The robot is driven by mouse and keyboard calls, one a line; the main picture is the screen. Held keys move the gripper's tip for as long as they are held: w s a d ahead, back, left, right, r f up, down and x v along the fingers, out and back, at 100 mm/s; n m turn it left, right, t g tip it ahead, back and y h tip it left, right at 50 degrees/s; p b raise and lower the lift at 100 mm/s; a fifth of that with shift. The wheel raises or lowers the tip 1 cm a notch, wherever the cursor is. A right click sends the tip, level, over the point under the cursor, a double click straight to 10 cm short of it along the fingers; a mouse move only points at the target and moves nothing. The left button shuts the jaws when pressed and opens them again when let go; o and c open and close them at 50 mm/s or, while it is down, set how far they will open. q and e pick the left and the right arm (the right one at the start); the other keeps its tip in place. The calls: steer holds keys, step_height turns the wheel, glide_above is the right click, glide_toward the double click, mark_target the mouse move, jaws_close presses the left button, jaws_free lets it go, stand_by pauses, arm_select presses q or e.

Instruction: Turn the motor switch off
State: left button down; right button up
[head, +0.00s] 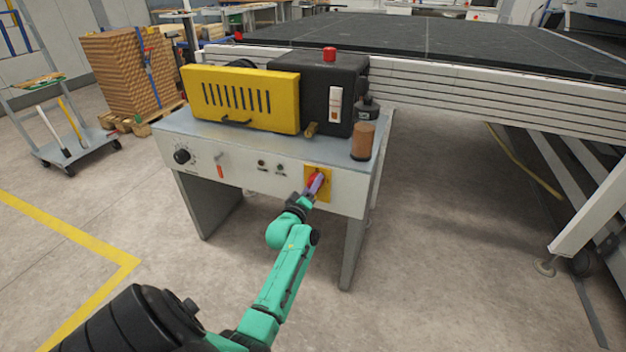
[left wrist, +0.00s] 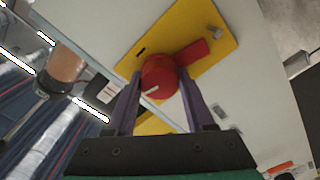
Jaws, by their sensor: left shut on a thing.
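The motor switch (head: 317,180) is a red rotary knob on a yellow plate (head: 326,194) at the right of the machine's front panel. In the left wrist view the red knob (left wrist: 160,76) has a short white mark, and a red tab sticks out beside it on the yellow plate (left wrist: 222,45). My left gripper (head: 315,184) is at the switch. In the left wrist view its two purple-grey fingers (left wrist: 158,88) stand on either side of the knob, shut on it. My right gripper is not in view.
The front panel (head: 240,172) also has a black dial (head: 182,156), a small red-tagged lever (head: 220,166) and small buttons. A copper-coloured cylinder (head: 363,141) stands on the machine's top right edge. Open floor lies in front.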

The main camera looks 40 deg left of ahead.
arm_select(q)
steer(key=shift+n+p, duration=0.45)
steer(key=shift+n, duration=0.85)
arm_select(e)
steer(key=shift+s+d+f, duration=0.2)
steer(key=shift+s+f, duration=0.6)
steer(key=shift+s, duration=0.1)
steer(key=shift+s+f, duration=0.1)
arm_select(q)
steer(key=shift+c, duration=1.3)
jaws_free()
steer(key=shift+s, duration=0.15)
steer(key=p+v, duration=0.2)
steer(key=v, duration=1.2)
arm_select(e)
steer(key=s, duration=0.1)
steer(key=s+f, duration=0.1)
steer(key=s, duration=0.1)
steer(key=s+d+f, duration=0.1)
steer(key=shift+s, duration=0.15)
arm_select(q)
steer(key=shift+s+d+p, duration=0.1)
steer(key=shift+d+p, duration=0.1)
steer(key=shift+p, duration=0.1)
